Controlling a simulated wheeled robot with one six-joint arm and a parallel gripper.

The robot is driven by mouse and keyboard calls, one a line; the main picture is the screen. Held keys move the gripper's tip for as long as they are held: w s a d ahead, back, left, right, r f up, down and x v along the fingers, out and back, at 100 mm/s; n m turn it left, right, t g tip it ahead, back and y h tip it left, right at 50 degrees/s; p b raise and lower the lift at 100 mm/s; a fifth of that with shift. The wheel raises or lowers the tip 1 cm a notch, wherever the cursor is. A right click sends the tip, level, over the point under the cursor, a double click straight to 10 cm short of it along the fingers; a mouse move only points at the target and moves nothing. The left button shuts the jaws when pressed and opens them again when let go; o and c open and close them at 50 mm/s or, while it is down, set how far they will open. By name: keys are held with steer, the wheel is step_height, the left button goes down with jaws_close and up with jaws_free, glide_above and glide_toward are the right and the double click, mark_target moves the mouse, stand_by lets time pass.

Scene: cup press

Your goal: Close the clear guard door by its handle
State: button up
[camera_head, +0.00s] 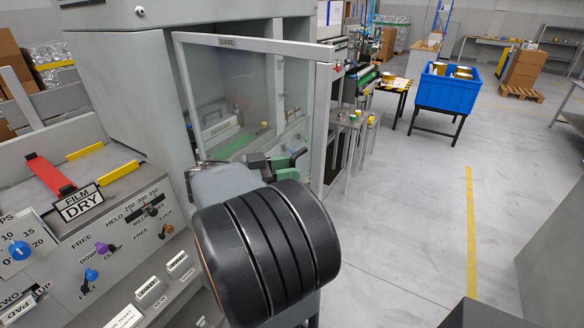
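The clear guard door (215,85) has a pale grey frame with a GUARD label on its top rail. It stands swung out from the grey press cabinet (130,65), with a gap at its right side. My arm covers the door's lower part. My gripper (272,166) is in front of the lower door, just beyond my grey wrist. Dark and green parts show there, and I cannot tell which are fingers and which might be the handle. I cannot make out the door handle or whether my gripper touches it.
A control panel with knobs and a FILM DRY sign (82,203) is at the left. Behind the door are a small side table (350,120) and a blue crate (445,100) on a stand. The floor (415,210) at the right is clear.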

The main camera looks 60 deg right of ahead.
steer(key=shift+s+d, duration=0.5)
steer(key=shift+c, duration=0.4)
jaws_close()
